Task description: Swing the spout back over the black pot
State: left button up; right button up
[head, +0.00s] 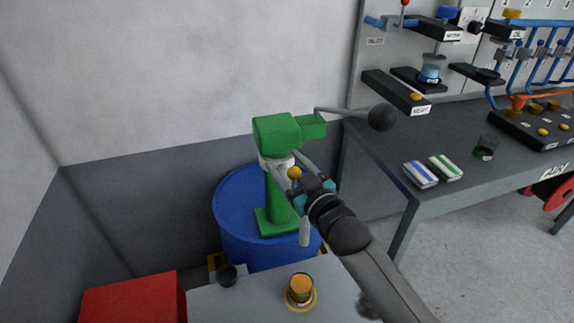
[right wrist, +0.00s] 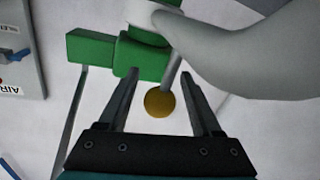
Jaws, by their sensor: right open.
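A green hand pump (head: 277,135) stands on a blue drum (head: 236,222). Its grey spout ends in a downturned tip (head: 305,232), on the side of the yellow pot (head: 301,289); the spout is partly hidden by my gripper. The black pot (head: 228,275) stands further left, on the bench. A yellow knob (head: 294,173) on a short rod sits by the spout. My right gripper (head: 307,180) is at the knob. In the right wrist view the open fingers (right wrist: 162,105) stand either side of the knob (right wrist: 160,103), with gaps visible. My left gripper is not in view.
The pump's lever ends in a black ball (head: 381,117), right of the pump. A red box (head: 135,302) sits at lower left. A grey workbench (head: 455,190) with cloths and a green glass stands at right. The wall is close behind the drum.

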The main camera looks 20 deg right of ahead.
grip_shut()
dwell(0.6)
dwell(0.9)
